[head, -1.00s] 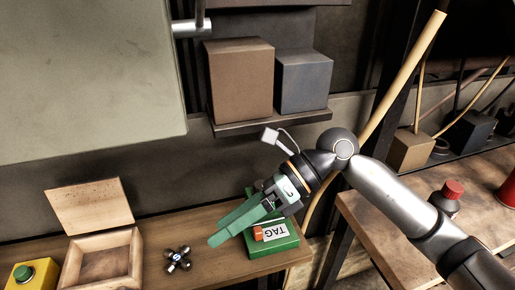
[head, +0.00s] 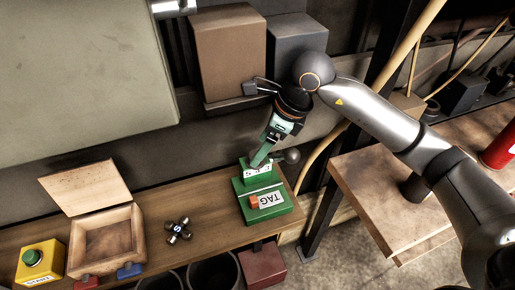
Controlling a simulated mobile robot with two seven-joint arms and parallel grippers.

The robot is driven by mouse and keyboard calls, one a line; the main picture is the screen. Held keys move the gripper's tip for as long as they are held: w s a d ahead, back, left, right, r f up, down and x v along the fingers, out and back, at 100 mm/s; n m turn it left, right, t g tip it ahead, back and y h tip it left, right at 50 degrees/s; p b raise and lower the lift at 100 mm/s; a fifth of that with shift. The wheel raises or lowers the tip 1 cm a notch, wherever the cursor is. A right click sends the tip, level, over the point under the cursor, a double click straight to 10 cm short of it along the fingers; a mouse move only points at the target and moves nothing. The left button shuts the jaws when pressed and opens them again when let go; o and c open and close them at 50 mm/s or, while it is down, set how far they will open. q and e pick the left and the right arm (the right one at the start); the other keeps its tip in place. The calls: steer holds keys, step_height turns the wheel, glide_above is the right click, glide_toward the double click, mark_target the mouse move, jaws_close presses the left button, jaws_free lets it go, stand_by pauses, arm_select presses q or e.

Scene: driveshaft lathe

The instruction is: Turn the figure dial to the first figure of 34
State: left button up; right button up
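The green tag device (head: 264,212) stands on the wooden bench, with an orange piece and a white plate reading TAG on its front. A white strip with small dark figures (head: 257,171) shows on its raised back part; I cannot read the figures surely, and the gripper partly covers it. A grey ball-ended lever (head: 291,156) shows at its right. My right gripper (head: 259,160) points down with its green fingertips at the top of this back part, near the strip. Its fingers overlap, so their gap is hidden, and contact is unclear. My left gripper is out of view.
A black cross-shaped knob (head: 178,230) lies left of the device. An open wooden box (head: 108,240) and a yellow box with a green button (head: 38,264) stand further left. Brown (head: 229,52) and grey (head: 297,42) boxes sit on the shelf above.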

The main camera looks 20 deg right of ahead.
steer(key=shift+x, duration=1.55)
steer(key=shift+r, duration=0.1)
steer(key=shift+c, duration=0.2)
jaws_close()
